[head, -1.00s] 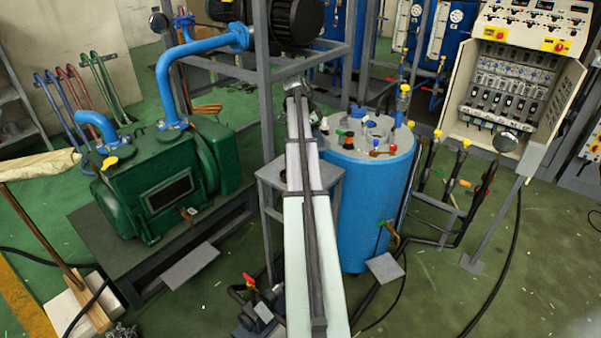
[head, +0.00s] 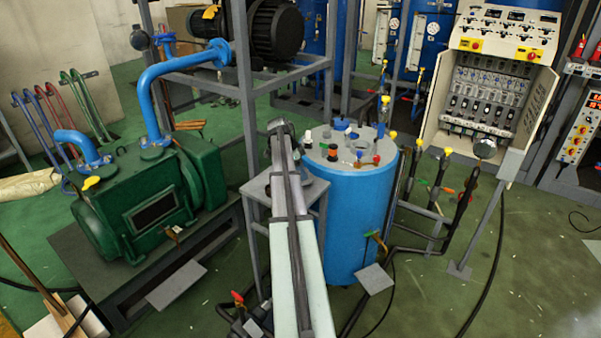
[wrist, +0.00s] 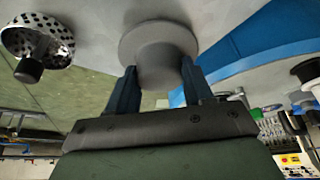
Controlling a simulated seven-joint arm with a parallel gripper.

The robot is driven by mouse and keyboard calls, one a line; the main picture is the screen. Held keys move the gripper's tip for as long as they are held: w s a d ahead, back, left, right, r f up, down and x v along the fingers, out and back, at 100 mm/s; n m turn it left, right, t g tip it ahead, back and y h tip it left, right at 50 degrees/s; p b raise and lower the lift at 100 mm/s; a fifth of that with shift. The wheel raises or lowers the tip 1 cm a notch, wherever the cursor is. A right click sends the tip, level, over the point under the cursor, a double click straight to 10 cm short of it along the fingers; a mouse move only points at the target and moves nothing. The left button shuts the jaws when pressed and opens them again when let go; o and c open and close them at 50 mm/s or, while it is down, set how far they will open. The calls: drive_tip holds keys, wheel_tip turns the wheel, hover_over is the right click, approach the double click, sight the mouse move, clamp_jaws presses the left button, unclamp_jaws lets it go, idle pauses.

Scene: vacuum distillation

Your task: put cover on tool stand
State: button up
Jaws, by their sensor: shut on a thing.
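In the wrist view my gripper (wrist: 158,85) has its two dark fingers closed on either side of the short round knob of a grey disc, which I take to be the cover (wrist: 158,42). A wide pale grey surface lies behind the disc; I cannot tell whether they touch. The tool stand (head: 254,190), a grey flat-topped table, stands left of the blue tank in the head view. My arm crosses in front of it and hides part of its top. My gripper and the cover's details cannot be made out in the head view.
A perforated metal piece with a black knob (wrist: 30,68) is at the wrist view's upper left. The blue tank (head: 357,225), with small fittings on top, stands right of the stand. A green pump (head: 140,205) and a grey frame post (head: 243,110) are to the left.

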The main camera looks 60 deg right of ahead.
drive_tip(key=shift+f, duration=0.45)
drive_tip(key=o, duration=1.2)
drive_tip(key=shift+f, duration=0.15)
drive_tip(key=v, duration=1.2)
